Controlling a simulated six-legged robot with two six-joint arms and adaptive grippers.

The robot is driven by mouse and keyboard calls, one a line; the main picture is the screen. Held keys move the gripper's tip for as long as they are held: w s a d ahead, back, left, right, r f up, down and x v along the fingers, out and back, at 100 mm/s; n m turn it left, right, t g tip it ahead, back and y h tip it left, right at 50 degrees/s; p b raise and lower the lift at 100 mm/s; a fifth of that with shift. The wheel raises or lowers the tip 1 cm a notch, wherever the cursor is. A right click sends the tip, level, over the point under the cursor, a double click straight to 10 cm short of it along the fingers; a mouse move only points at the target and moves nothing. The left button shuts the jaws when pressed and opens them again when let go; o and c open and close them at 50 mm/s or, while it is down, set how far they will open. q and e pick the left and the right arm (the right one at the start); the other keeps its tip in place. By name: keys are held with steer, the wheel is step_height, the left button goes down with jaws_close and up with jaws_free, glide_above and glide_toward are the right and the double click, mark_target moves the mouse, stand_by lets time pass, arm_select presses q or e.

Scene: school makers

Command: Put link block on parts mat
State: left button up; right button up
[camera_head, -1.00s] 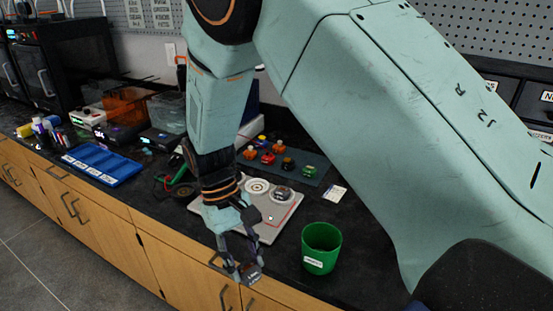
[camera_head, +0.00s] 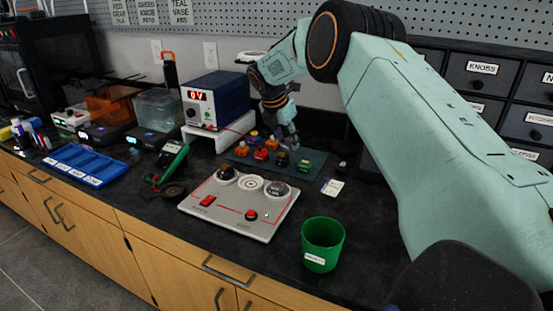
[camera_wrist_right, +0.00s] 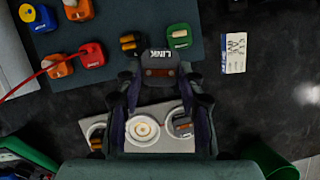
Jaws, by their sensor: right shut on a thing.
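The link block (camera_wrist_right: 160,66) is dark with a white LINK label on top and a brownish front. My right gripper (camera_wrist_right: 158,80) is shut on it in the right wrist view. In the head view the right gripper (camera_head: 287,142) is at the back of the bench, above or at the dark teal parts mat (camera_head: 315,157). The mat also shows in the right wrist view (camera_wrist_right: 120,18), with the block over its front edge area. I cannot tell whether the block touches the mat; in the head view it is hard to make out. My left gripper is not in view.
Several coloured blocks stand on the mat, including a green one (camera_head: 304,165) and a red one (camera_head: 268,157). A grey board (camera_head: 215,220) with round sockets lies in front. A green cup (camera_head: 322,245), a card (camera_head: 332,187) and a power supply (camera_head: 215,98) stand around.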

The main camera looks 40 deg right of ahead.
steer(key=d+r+n, duration=0.1)
steer(key=d+n, duration=0.2)
steer(key=d, duration=0.6)
steer(key=shift+t, duration=0.5)
steer(key=f+b, duration=0.1)
steer(key=f, duration=0.2)
steer(key=f+b, duration=0.1)
steer(key=f, duration=0.2)
steer(key=f+b, duration=0.1)
steer(key=f, duration=0.2)
steer(key=shift+s+f, duration=0.15)
steer(key=shift+s, duration=0.25)
steer(key=shift+w+d+f+y, duration=0.1)
steer(key=shift+d+f+y, duration=0.1)
steer(key=shift+d+y, duration=0.1)
steer(key=shift+a, duration=0.1)
steer(key=shift+a, duration=0.1)
steer(key=o, duration=1)
steer(key=shift+f, duration=0.15)
